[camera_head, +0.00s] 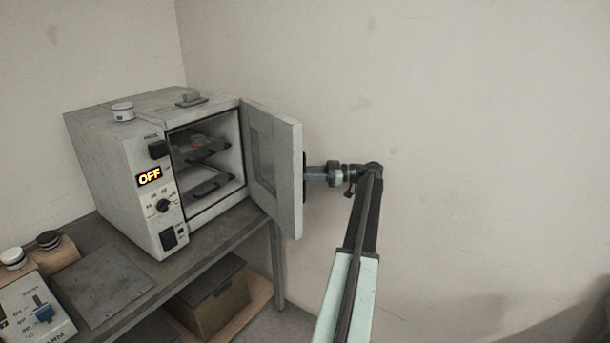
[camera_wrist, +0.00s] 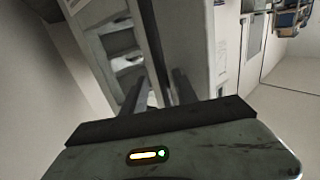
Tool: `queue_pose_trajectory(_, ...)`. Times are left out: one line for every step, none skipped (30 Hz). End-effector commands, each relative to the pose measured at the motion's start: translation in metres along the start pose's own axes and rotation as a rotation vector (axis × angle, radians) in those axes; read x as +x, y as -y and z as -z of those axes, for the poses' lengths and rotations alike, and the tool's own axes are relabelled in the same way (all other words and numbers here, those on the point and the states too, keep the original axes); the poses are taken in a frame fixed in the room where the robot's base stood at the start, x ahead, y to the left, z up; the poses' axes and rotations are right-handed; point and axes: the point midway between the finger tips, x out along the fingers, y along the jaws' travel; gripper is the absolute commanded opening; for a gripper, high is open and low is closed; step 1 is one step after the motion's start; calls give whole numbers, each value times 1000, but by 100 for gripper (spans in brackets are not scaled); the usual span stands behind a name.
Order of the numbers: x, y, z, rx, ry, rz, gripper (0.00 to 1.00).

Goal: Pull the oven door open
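The grey-white oven (camera_head: 135,180) stands on the bench at left. Its door (camera_head: 285,165) is swung wide open to the right, showing the inside and racks.
The bench (camera_head: 222,238) carries a flat grey plate (camera_head: 100,283) and a control box (camera_head: 35,312) at the front left. A brown box (camera_head: 212,302) sits on the lower shelf. The wall is behind my arm; open floor lies to the right.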

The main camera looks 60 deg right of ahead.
Motion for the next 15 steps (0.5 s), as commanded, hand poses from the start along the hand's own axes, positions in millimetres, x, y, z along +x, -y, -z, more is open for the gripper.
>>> queue_pose_trajectory(0,0,0,0,0,0,35)
queue_pose_trajectory(0,0,0,0,1,0,35)
queue_pose_trajectory(0,0,1,0,1,1,35)
queue_pose_trajectory(0,0,3,0,1,1,35)
queue_pose_trajectory(0,0,5,0,1,1,35)
queue_pose_trajectory(0,0,10,0,1,1,35)
queue_pose_trajectory(0,0,15,0,1,1,35)
queue_pose_trajectory(0,0,21,0,0,1,35)
queue_pose_trajectory(0,0,30,0,0,1,35)
queue_pose_trajectory(0,0,37,0,0,1,35)
queue_pose_trajectory(0,0,44,0,0,1,35)
queue_pose_trajectory(1,8,45,0,0,0,35)
queue_pose_trajectory(1,22,40,0,0,0,35)
queue_pose_trajectory(1,32,40,0,0,0,35)
queue_pose_trajectory(1,44,40,0,0,1,35)
